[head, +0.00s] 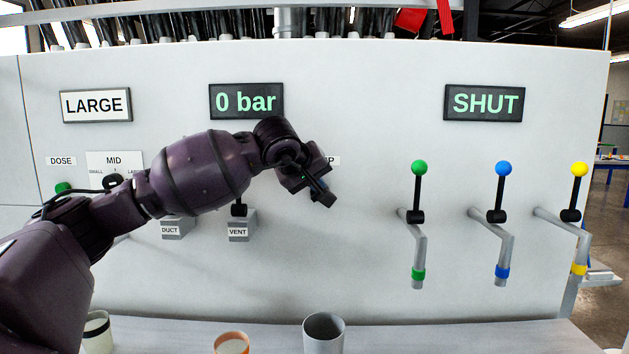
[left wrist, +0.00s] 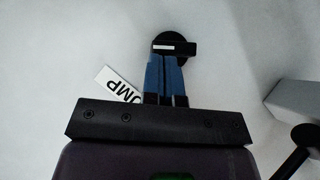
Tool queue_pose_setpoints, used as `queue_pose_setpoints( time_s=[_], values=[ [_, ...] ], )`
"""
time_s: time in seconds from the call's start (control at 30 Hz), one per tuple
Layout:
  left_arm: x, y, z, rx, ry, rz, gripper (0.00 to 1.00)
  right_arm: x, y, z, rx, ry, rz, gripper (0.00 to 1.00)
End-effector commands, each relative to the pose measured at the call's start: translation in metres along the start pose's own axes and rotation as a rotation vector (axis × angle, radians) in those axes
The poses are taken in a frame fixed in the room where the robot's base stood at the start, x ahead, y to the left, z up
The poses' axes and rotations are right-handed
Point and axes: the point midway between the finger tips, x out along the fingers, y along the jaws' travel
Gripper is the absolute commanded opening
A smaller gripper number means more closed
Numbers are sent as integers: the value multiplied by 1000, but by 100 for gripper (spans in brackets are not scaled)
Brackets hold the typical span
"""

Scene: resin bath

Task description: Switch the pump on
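The pump switch is a black round knob (left wrist: 176,44) with a bar and a white mark on the pale panel. It shows in the left wrist view beside a tilted label ending in "UMP" (left wrist: 119,84). In the head view my gripper and arm hide the switch, and only the end of its label (head: 333,160) shows. My left gripper (head: 326,199) is at the panel; its blue fingers (left wrist: 165,58) are together, their tips right at the knob's bar. I cannot tell if they touch it. My right gripper is not in view.
The displays read "LARGE" (head: 95,105), "0 bar" (head: 246,101) and "SHUT" (head: 484,102). The vent lever (head: 239,209) is below my left arm. Green (head: 419,168), blue (head: 502,168) and yellow (head: 579,169) taps are at the right. A grey cup (head: 323,335) stands below.

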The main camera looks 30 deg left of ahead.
Motion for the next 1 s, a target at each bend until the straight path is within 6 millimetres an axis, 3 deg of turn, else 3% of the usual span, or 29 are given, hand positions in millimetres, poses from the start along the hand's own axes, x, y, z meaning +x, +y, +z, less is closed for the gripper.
queue_pose_setpoints(
  time_s=[0.27, 1.0],
  values=[
    [-4, 3, -4, -1, 1, 1, 0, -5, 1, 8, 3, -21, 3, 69],
    [-12, 10, -11, -1, 1, 2, 0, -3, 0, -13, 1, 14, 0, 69]
  ],
)
